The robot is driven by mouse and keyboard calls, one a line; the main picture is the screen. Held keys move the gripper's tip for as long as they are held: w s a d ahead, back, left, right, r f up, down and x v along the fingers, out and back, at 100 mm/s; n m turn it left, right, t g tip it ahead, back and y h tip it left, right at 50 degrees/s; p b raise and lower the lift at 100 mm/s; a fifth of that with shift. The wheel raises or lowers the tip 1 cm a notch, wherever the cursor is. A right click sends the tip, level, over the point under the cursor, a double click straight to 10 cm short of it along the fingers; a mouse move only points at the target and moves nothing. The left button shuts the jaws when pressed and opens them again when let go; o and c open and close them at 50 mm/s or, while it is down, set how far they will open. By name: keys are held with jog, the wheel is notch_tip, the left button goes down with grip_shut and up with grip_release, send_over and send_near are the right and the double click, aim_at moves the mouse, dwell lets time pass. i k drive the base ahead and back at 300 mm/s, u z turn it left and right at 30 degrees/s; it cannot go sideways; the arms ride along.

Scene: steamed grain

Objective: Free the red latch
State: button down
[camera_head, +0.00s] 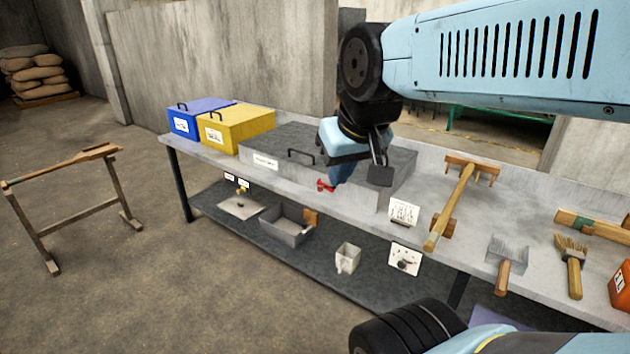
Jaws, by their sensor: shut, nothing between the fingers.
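The red latch (325,185) is on the front face of the grey lidded box (258,162) on the bench. My gripper (337,185) is right beside the latch, pointing down in front of the box. Its fingers look closed and empty. Whether they touch the latch cannot be told from this view. The box lid with its dark handle (301,156) is down. Part of the box is hidden behind my gripper and wrist.
A blue box (197,109) and a yellow box (245,124) stand left on the bench. A lower shelf holds a metal tray (287,226). Floor at left is open around a trestle (70,190).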

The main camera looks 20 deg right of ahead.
aim_at(322, 185)
jog(key=u, duration=0.3)
jog(key=i, duration=1.15)
jog(key=z, duration=0.55)
